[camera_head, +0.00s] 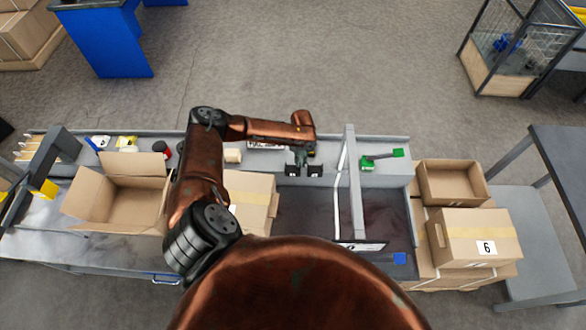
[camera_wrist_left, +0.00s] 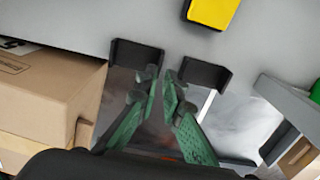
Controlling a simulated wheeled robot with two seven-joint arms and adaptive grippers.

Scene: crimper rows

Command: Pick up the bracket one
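My left gripper (camera_head: 304,170) hangs over the grey bench ledge with its two black fingertips spread apart. In the left wrist view the open fingers (camera_wrist_left: 170,68) have nothing between them. A yellow piece (camera_wrist_left: 212,10) lies on the grey surface just beyond the fingertips, a little right of centre. A green piece (camera_head: 368,162) lies on the ledge to the right of the gripper; its edge shows at the right of the left wrist view (camera_wrist_left: 316,92). I cannot tell for certain which piece is the bracket. My right gripper is not in view.
An open cardboard box (camera_head: 125,200) stands at the left, and a closed carton (camera_head: 250,190) stands left of the gripper. A grey post (camera_head: 355,185) rises right of the gripper. Stacked boxes (camera_head: 475,237) stand at the right. A blue piece (camera_head: 399,258) lies near the front.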

